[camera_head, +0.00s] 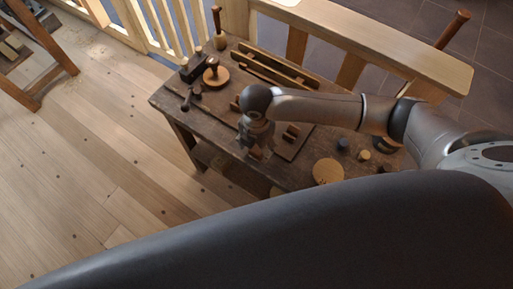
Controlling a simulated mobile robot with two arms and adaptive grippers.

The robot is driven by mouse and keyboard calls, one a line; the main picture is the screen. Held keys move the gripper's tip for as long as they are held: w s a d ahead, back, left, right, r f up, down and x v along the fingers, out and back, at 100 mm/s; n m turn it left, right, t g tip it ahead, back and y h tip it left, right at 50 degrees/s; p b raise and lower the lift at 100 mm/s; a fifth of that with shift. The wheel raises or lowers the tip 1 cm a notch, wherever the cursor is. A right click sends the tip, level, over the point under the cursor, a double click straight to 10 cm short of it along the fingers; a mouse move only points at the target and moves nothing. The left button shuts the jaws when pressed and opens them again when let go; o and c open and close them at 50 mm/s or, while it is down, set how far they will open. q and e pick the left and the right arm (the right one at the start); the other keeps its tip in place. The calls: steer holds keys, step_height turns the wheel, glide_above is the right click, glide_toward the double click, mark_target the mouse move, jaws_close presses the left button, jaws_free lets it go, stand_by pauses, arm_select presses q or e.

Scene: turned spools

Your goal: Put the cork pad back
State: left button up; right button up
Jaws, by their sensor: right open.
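A round tan disc (328,171), which looks like the cork pad, lies flat at the near right part of the dark wooden bench (165,103). My right gripper (257,152) hangs over the near edge of the bench, left of the disc and apart from it. It points down, is open, and nothing shows between its fingers. My right arm reaches in from the right and covers part of the bench. My left gripper is out of view.
A wooden disc with a dark knob (213,76) stands at the bench's far left, near a mallet-like tool (189,99). Small dark and tan pieces (364,155) sit right of the cork disc. A wooden railing (365,38) runs behind. Open floor (90,160) lies left.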

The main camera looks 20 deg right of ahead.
mark_target(256, 150)
step_height(256, 150, up, 10)
steer(key=shift+f+b, duration=0.15)
steer(key=shift+b, duration=0.2)
stand_by(0.4)
